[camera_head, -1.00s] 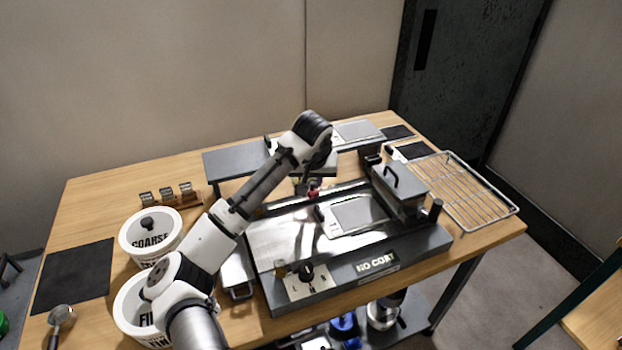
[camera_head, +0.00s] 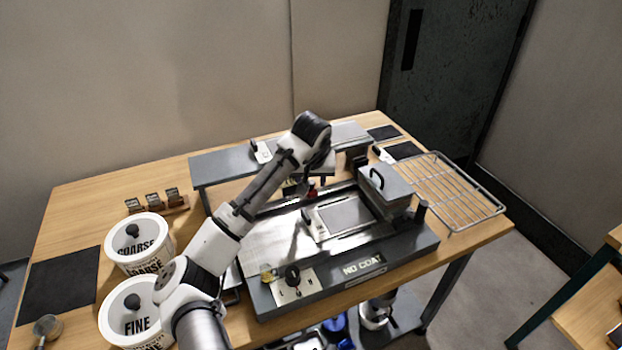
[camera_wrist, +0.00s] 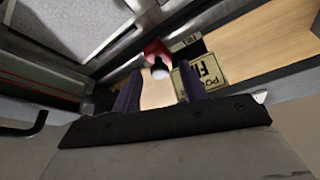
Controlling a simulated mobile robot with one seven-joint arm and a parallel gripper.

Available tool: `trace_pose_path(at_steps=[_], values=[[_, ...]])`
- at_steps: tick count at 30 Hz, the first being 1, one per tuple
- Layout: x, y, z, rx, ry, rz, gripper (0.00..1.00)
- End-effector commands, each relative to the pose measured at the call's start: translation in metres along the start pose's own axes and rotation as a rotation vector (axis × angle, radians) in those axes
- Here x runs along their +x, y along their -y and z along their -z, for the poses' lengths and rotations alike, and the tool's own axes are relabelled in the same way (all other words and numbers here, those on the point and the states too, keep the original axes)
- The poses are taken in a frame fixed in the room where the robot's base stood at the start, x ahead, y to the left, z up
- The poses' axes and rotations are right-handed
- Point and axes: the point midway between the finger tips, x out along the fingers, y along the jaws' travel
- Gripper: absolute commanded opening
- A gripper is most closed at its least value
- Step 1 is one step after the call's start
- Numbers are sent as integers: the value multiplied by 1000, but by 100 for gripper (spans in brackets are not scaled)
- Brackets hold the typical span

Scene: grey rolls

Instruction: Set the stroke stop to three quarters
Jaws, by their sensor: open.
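A small red piece (camera_head: 312,190), which may be the stroke stop, sits at the back rail of the grey coating machine (camera_head: 335,275). In the wrist view the red piece (camera_wrist: 155,48) has a round pale tip and lies by a metal rail, just beyond and between my gripper's fingertips (camera_wrist: 158,70). The fingers are apart with nothing between them, and contact with the red piece cannot be made out. In the head view my gripper is mostly hidden behind my wrist. Scale marks for the stop are not readable.
A black knob (camera_head: 292,275) sits on the machine's front plate. A grey block with a handle (camera_head: 388,185) stands at the machine's right end, before a wire rack (camera_head: 450,190). White tubs marked COARSE (camera_head: 138,240) and FINE (camera_head: 133,312) stand left. A raised grey shelf (camera_head: 225,165) is behind.

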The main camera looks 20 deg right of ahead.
Motion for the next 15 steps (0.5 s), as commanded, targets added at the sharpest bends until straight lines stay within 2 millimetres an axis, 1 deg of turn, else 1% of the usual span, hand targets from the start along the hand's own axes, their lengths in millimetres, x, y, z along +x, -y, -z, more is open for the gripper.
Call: trace_pose_path(at_steps=[2,5,8,12,14,15], values=[[-4,0,0,0,-2,-1,43],[-15,-1,0,2,-3,-2,43],[-35,-1,0,2,-5,-2,43],[-68,-1,0,3,-6,-2,43],[-82,-1,0,1,-5,-2,43],[-93,0,0,1,-6,-1,43]])
